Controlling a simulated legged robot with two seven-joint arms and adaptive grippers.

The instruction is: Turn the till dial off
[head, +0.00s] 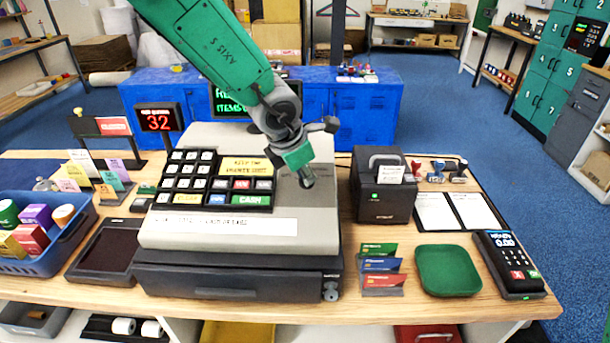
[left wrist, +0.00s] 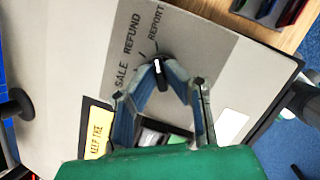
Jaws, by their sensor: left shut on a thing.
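The till (head: 240,235) is a grey and black register on the wooden counter. Its dial (left wrist: 159,70) is small and black with a white mark, on a grey panel labelled SALE, REFUND and REPORT. The white mark points roughly toward REPORT in the left wrist view; no OFF label is readable there. My left gripper (head: 306,180) is over the right part of the till top, its fingertips shut on the dial. The gripper also shows in the left wrist view (left wrist: 160,75). In the head view the fingers hide the dial. My right gripper is not in view.
A black printer (head: 383,205) stands close right of the till. Card stacks (head: 381,268), a green tray (head: 447,270) and a card terminal (head: 512,265) sit at the front right. A blue basket (head: 45,260) and dark tablet (head: 105,250) are at the left.

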